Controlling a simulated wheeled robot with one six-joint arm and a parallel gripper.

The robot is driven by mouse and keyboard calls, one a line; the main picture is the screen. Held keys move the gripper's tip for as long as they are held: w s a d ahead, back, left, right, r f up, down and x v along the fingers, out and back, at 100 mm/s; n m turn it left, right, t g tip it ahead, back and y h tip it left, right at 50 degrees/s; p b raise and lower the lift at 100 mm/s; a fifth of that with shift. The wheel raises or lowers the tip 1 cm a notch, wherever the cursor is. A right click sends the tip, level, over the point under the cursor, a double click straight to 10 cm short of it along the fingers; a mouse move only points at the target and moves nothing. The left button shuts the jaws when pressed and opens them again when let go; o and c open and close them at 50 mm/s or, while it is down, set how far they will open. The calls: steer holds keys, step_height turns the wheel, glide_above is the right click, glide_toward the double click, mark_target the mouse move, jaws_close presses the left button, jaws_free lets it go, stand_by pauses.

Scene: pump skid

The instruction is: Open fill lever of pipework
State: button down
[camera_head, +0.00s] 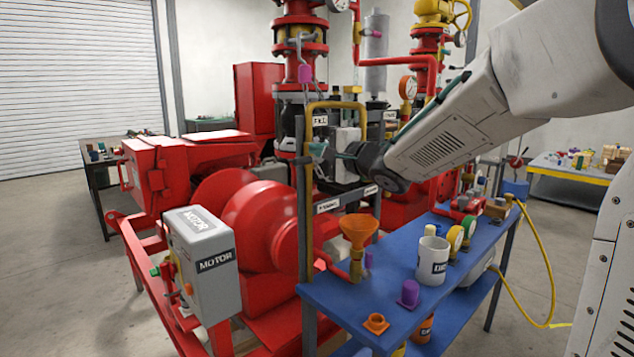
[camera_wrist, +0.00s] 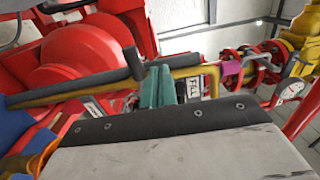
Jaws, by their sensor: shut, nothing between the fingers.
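The FILL label (camera_head: 320,121) is on the pipework just above my gripper. It also shows in the wrist view (camera_wrist: 191,88), partly hidden behind my fingers. A yellow pipe (camera_head: 340,105) arches over this spot, and a dark grey upright bar (camera_head: 302,210) stands to its left. In the wrist view a short thick dark piece (camera_wrist: 133,64) sticks out beside my fingers. I cannot tell for certain which part is the fill lever. My gripper (camera_head: 318,152) has teal fingers, shut and empty, close to the pipe and bar. The fingers also show in the wrist view (camera_wrist: 155,86); contact is unclear.
A blue bench (camera_head: 385,308) stands in front, carrying an orange funnel (camera_head: 357,231), a white mug (camera_head: 432,260), a purple cap (camera_head: 409,293) and gauges. The grey motor box (camera_head: 200,262) and red pump housing (camera_head: 255,225) fill the left. Open floor lies at far left.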

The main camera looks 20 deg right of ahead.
mark_target(303, 160)
steer(key=shift+x, duration=2.45)
steer(key=shift+w+a+f, duration=0.1)
steer(key=shift+a+f, duration=0.05)
steer(key=shift+s+a+f, duration=0.1)
steer(key=shift+a+f, duration=0.1)
steer(key=shift+f, duration=0.5)
steer(key=shift+s+a+f, duration=0.1)
steer(key=shift+a+f, duration=0.1)
steer(key=shift+f, duration=0.45)
steer(key=f, duration=0.2)
steer(key=d+f, duration=0.1)
steer(key=f, duration=0.1)
steer(key=shift+w+d+f, duration=0.15)
steer(key=shift+w+f, duration=0.05)
steer(key=shift+w, duration=0.05)
steer(key=shift+w+d+f, duration=0.2)
steer(key=shift+d+f, duration=0.25)
steer(key=shift+d, duration=0.1)
steer(key=shift+w+d+f, duration=0.25)
steer(key=shift+d+f, duration=0.15)
steer(key=shift+d, duration=0.15)
steer(key=a+v, duration=0.1)
steer(key=v, duration=0.8)
steer(key=shift+s, duration=0.25)
